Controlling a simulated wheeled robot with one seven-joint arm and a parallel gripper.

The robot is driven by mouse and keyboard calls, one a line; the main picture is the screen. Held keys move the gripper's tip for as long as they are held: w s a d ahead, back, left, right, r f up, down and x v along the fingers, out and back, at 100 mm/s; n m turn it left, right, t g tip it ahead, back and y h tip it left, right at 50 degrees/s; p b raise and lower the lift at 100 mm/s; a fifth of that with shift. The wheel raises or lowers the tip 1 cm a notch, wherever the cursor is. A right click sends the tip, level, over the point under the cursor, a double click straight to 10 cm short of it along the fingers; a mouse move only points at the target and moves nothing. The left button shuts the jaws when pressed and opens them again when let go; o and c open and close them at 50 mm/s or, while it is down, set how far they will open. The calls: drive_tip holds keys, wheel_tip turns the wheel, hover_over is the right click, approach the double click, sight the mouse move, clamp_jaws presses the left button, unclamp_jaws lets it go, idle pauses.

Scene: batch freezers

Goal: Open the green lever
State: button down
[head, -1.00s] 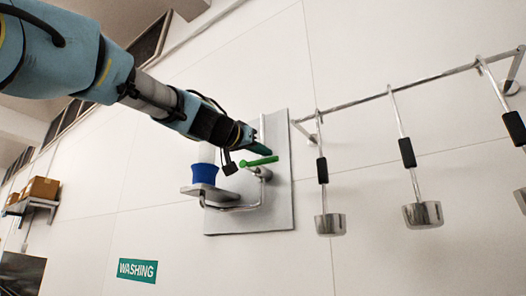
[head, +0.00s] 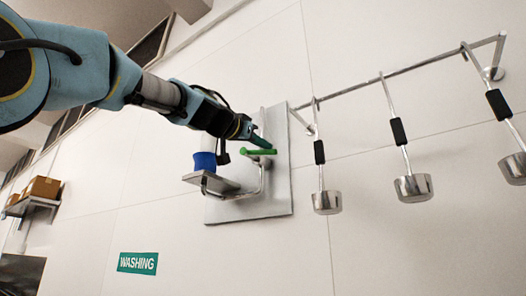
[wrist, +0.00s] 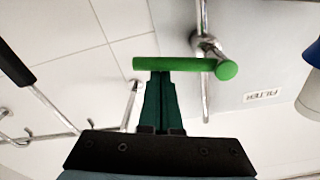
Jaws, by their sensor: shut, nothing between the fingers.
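The green lever (head: 259,152) is a short round bar on a metal pipe fixture, mounted on a grey wall plate (head: 275,190). In the wrist view the lever (wrist: 165,64) lies roughly level across the picture, joined to the pipe near its right end. My gripper (head: 264,142) is at the lever in the head view. In the wrist view my gripper (wrist: 160,74) has its dark green fingers together and empty, their tips meeting the lever's lower edge left of the pipe. I cannot tell whether they touch it.
A blue and white container (head: 205,161) stands on a small metal shelf (head: 210,182) left of the lever. Several ladles (head: 413,187) hang from a rail (head: 370,85) to the right. A label (wrist: 262,95) marks the plate. Boxes (head: 42,187) sit far left.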

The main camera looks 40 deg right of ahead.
drive_tip(key=f+m+b, duration=0.2)
drive_tip(key=b, duration=0.1)
drive_tip(key=f+m+b, duration=0.1)
drive_tip(key=shift+w, duration=0.25)
drive_tip(key=w+a+f+m+g+b, duration=0.1)
drive_tip(key=w+f+m+b, duration=0.3)
drive_tip(key=m+b, duration=0.3)
drive_tip(key=m, duration=0.4)
drive_tip(key=shift+w+a+y, duration=0.15)
drive_tip(key=shift+w+y, duration=0.15)
drive_tip(key=shift+w, duration=0.25)
drive_tip(key=s+d, duration=0.2)
drive_tip(key=s, duration=0.2)
drive_tip(key=s+a+b, duration=0.1)
drive_tip(key=a+b, duration=0.3)
drive_tip(key=a, duration=0.6)
drive_tip(key=shift+s+b, duration=0.15)
drive_tip(key=shift+b, duration=0.2)
